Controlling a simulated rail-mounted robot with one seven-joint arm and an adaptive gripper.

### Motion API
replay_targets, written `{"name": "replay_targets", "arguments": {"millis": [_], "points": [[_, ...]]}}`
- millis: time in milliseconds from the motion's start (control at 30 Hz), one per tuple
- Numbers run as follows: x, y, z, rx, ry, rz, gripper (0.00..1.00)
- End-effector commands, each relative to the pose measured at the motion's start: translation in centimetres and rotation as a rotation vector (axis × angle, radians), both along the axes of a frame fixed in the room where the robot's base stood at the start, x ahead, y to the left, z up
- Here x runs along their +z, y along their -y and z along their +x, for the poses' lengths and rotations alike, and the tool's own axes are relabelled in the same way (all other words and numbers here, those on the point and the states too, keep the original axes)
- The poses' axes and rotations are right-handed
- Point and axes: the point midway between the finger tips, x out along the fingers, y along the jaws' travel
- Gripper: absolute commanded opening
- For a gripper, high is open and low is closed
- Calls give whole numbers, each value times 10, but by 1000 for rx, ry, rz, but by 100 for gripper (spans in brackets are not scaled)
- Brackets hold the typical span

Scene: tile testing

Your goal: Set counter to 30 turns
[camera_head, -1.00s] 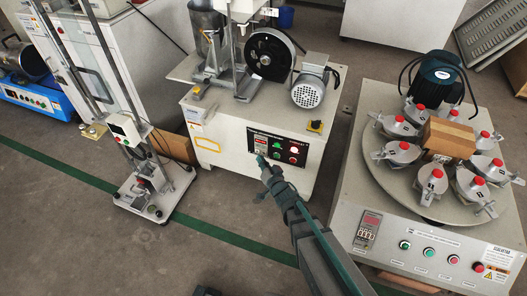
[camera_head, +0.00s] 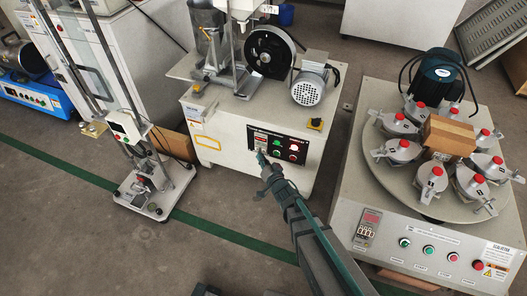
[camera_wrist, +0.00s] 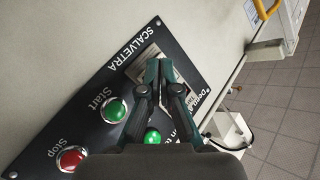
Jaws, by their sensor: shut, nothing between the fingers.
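The counter (camera_head: 261,138) is a small unit at the left of the black control panel (camera_head: 279,145) on the front of the middle machine. In the wrist view the counter (camera_wrist: 143,60) is largely covered by my fingers, and I cannot read its digits. My gripper (camera_head: 262,156) is shut and empty, with its fingertips at the left part of the panel. In the wrist view my gripper (camera_wrist: 161,66) points at the counter's face; I cannot tell whether it touches.
A green Start button (camera_wrist: 115,110), a red Stop button (camera_wrist: 72,158) and another green round part (camera_wrist: 153,136) sit near my fingers. A machine with a round table of several jars (camera_head: 376,165) stands at the right. A testing stand (camera_head: 150,190) is at the left.

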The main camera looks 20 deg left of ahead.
Motion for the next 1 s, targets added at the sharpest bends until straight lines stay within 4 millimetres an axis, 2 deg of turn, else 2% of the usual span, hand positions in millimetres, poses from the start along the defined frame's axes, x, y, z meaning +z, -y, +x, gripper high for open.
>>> {"name": "replay_targets", "arguments": {"millis": [1000], "points": [[0,1,8,0,0,0,0]]}}
